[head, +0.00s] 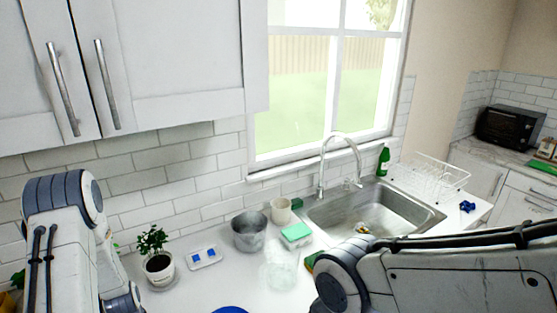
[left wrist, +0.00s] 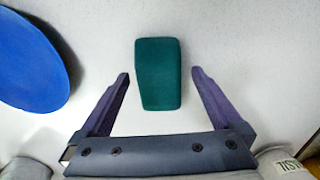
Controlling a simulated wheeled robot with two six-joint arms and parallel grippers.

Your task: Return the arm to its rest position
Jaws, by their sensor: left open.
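My left gripper (left wrist: 160,76) is open in the left wrist view, its two dark fingers spread apart. A dark green block (left wrist: 160,60) lies on the white counter ahead of the fingers, its lower part between the fingertips in the picture. No contact shows, and nothing is held. In the head view my left arm (head: 65,235) stands at the left and its gripper is out of sight. My right arm (head: 455,275) reaches in from the right; its gripper is hidden or out of frame.
A blue plate (left wrist: 30,60) lies left of the block. The counter holds a potted plant (head: 158,262), a small white tray (head: 213,261), a metal pot (head: 249,231), a beige cup (head: 281,211) and a teal-topped sponge (head: 296,232). The sink (head: 330,217) and dish rack (head: 428,174) are beyond.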

